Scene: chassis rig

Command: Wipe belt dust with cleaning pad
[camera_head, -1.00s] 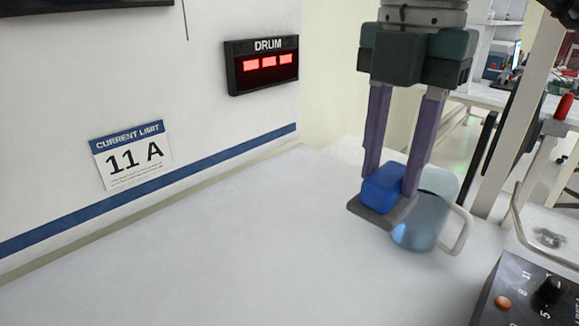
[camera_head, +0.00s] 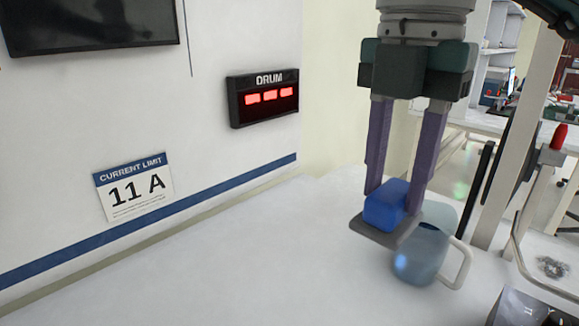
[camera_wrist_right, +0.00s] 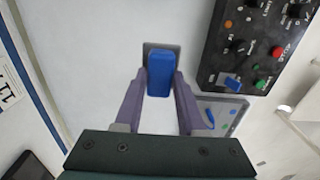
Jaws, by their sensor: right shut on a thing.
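The cleaning pad has a blue block grip (camera_head: 385,206) on a flat grey plate (camera_head: 372,231). My right gripper (camera_head: 400,190) is shut on the blue grip and holds the pad above the white surface, in front of a translucent blue mug. In the right wrist view the two purple fingers press the sides of the blue grip (camera_wrist_right: 159,78), and the grey plate (camera_wrist_right: 153,49) shows beyond it. No belt or dust can be made out in these frames. My left gripper is not in view.
The mug (camera_head: 425,250) stands right beside the pad. A DRUM display (camera_head: 263,98) and a CURRENT LIMIT 11 A sign (camera_head: 134,187) are on the left wall. The wrist view shows a black control box (camera_wrist_right: 247,45). The white surface (camera_head: 230,265) is clear at left.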

